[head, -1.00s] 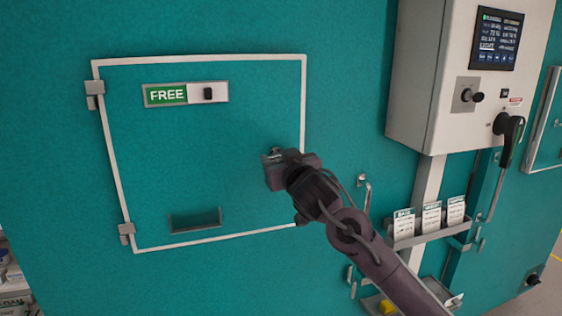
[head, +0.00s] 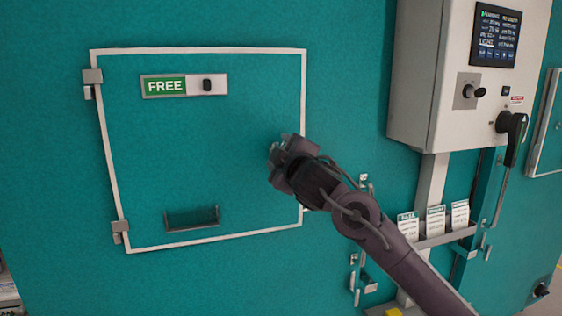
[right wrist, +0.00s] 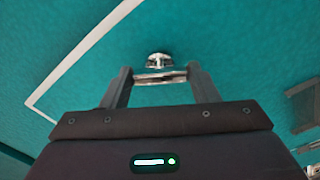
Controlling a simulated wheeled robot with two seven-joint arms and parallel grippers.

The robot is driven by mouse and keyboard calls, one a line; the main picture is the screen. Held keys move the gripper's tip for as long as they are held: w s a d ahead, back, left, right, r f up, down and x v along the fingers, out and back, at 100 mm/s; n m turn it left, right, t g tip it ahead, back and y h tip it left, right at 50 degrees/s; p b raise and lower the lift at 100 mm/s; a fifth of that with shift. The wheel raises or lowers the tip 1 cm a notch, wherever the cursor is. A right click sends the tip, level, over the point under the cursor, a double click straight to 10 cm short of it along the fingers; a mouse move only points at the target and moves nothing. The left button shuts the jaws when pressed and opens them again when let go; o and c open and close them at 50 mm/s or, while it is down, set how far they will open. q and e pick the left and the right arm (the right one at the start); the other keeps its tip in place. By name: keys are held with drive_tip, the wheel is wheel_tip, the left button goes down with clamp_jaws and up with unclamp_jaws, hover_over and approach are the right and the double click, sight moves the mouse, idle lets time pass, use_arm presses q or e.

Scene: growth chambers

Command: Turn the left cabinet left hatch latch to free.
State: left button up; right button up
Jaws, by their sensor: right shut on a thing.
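The hatch (head: 240,110) is a teal panel with a white outline, hinged at its left edge. A sign plate (head: 184,86) on it shows a green FREE beside a dark knob. My right gripper (head: 284,148) is at the hatch's right side and covers the latch in the head view. In the right wrist view, the metal latch (right wrist: 159,76) spans between the two fingers of my right gripper (right wrist: 160,84), which are shut on it. The latch's round mount shows just beyond the fingers. My left gripper is not in view.
A recessed pull (head: 192,217) sits low on the hatch. To the right are a control box (head: 430,75) with a screen and black lever (head: 513,130), and a card rack (head: 440,238). Pipes and brackets stand near my right forearm.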

drive_tip(key=n+b, duration=0.2)
drive_tip(key=n, duration=0.4)
drive_tip(key=shift+f+b, duration=0.1)
drive_tip(key=shift+b, duration=0.3)
idle(0.3)
drive_tip(key=o, duration=1)
drive_tip(key=shift+s, duration=0.1)
drive_tip(key=b+v, duration=0.2)
drive_tip(key=v, duration=0.5)
drive_tip(key=shift+s+d, duration=0.1)
drive_tip(key=shift+s, duration=0.2)
